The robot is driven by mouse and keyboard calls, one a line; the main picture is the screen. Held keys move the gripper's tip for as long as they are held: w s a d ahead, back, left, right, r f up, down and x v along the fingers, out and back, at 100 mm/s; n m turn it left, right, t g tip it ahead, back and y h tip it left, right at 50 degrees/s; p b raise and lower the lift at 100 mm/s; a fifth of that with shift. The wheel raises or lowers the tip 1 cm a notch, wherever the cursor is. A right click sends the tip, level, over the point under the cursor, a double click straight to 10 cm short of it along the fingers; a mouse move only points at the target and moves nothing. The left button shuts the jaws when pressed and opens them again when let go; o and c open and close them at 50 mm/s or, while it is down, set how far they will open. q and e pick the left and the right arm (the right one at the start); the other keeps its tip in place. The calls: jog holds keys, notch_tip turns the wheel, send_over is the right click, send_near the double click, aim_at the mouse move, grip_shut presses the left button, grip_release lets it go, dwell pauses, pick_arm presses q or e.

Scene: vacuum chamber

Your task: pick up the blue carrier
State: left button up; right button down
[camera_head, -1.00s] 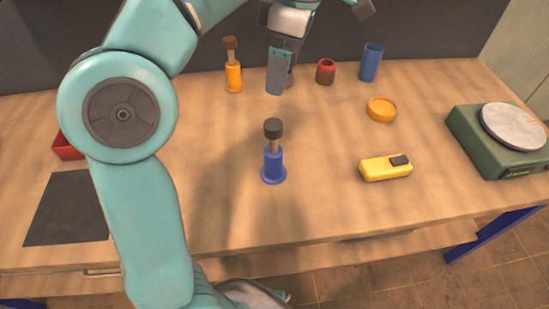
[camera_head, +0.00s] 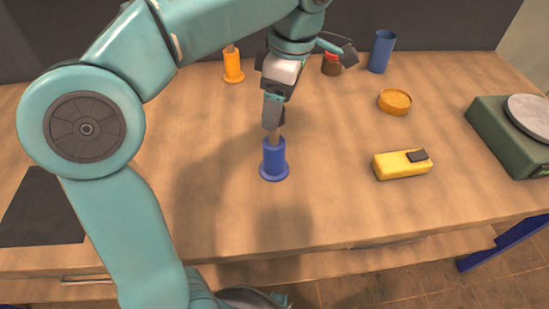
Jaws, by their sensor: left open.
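The blue carrier (camera_head: 274,160) stands upright on the wooden table in the middle of the head view. It has a round blue foot, a blue body and a thin brownish stem. My left gripper (camera_head: 274,117) points down right over it, its fingers at the height of the stem's top. The gripper is open. The near finger hides the carrier's dark knob, so I cannot tell whether the fingers touch it. My right gripper is out of view.
An orange carrier (camera_head: 233,68) stands behind to the left. A red-and-dark jar (camera_head: 331,66), a blue cup (camera_head: 381,52) and an orange dish (camera_head: 395,101) are at the back right. A yellow device (camera_head: 401,165) and a green scale (camera_head: 508,135) lie right. A dark mat (camera_head: 40,210) lies left.

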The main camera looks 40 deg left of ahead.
aim_at(274, 144)
pick_arm(q)
jog(key=shift+s+a+f, duration=0.1)
jog(key=shift+s+f, duration=0.05)
jog(key=shift+f, duration=0.45)
jog(key=f+b, duration=0.1)
jog(key=f, duration=0.1)
jog(key=f+b, duration=0.1)
jog(key=f, duration=0.1)
jog(key=shift+a, duration=0.4)
jog(key=shift+s+f, duration=0.1)
jog(key=shift+f, duration=0.25)
grip_shut()
